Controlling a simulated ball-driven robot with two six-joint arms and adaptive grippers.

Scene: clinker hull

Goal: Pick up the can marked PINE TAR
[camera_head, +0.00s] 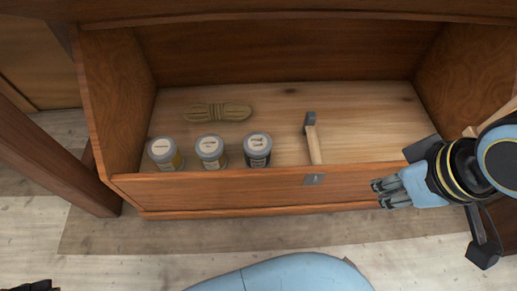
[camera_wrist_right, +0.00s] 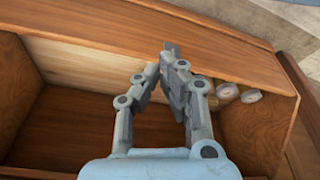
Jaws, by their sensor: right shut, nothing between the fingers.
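Three cans with pale lids stand in a row inside an open wooden locker: a yellowish one on the left (camera_head: 164,153), a pale one in the middle (camera_head: 210,151) and a dark one on the right (camera_head: 257,150). Their markings are too small to read, so I cannot tell which says PINE TAR. My right gripper (camera_head: 380,193) is shut and empty, outside the locker's front board, well right of the cans. In the right wrist view, its fingers (camera_wrist_right: 161,60) are together, and pale can lids (camera_wrist_right: 250,96) show beyond them, partly hidden.
The locker's front board (camera_head: 220,187) stands between my right gripper and the cans. A coil of tan rope (camera_head: 218,111) lies behind the cans. The locker floor at right is clear.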

